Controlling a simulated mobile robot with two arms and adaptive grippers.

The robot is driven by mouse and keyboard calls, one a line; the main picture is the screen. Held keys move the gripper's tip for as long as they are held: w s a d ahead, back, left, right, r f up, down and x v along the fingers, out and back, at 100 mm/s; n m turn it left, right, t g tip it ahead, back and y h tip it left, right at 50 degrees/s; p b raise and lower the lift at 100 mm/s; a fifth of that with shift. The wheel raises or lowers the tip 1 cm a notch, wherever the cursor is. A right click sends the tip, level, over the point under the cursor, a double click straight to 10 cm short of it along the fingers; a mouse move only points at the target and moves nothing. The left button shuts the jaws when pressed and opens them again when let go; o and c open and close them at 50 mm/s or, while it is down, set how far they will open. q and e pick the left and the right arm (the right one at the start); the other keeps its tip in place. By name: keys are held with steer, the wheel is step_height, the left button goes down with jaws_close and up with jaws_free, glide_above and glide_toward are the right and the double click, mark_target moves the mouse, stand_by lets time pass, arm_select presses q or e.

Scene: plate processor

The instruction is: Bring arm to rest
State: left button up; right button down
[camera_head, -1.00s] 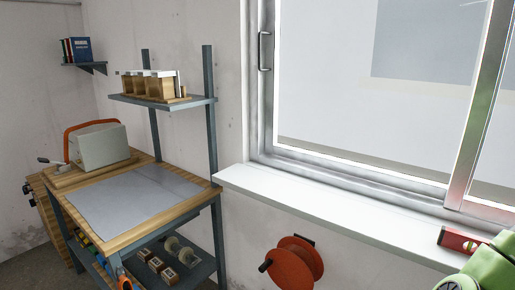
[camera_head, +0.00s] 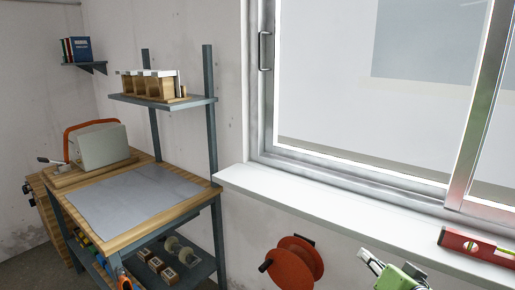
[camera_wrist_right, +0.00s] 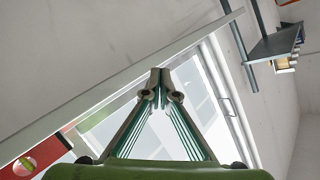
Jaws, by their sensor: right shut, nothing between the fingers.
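My right gripper (camera_head: 370,260) shows at the bottom right of the head view, in front of the wall below the window sill. Its pale fingers point up and left, with a green arm part behind them. In the right wrist view the gripper's fingertips (camera_wrist_right: 161,84) meet at the centre, shut and empty. The rest of my right arm is cut off by the lower edge of the head view. My left gripper is not in view.
A white window sill (camera_head: 330,215) holds a red level (camera_head: 470,243) at right. An orange reel (camera_head: 293,264) hangs on the wall, left of the gripper. A workbench (camera_head: 180,210) with a grey machine (camera_head: 100,147) stands at left. A shelf (camera_head: 195,102) carries wooden holders (camera_head: 150,88).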

steer(key=s+a+f+n+g, duration=0.2)
steer(key=s+f+g, duration=0.1)
steer(key=s+f, duration=0.45)
steer(key=s+a+f+n+g, duration=0.2)
steer(key=s+a+f, duration=0.1)
steer(key=s+f, duration=0.4)
steer(key=s+f+n+g+h, duration=0.1)
steer(key=s+f+g, duration=0.15)
steer(key=s, duration=0.35)
steer(key=s+a+f+n+g, duration=0.1)
steer(key=s+f+g, duration=0.1)
steer(key=s+f, duration=0.3)
steer(key=s+f+n+g+h, duration=0.1)
steer(key=s+f+g, duration=0.1)
steer(key=s, duration=0.6)
step_height(320, 180, down, 26)
steer(key=s+d+f+g, duration=0.2)
steer(key=s+f, duration=1.3)
steer(key=s, duration=0.3)
steer(key=shift+d+f+n+p, duration=0.2)
steer(key=shift+d+n+p, duration=0.1)
steer(key=shift+p, duration=0.15)
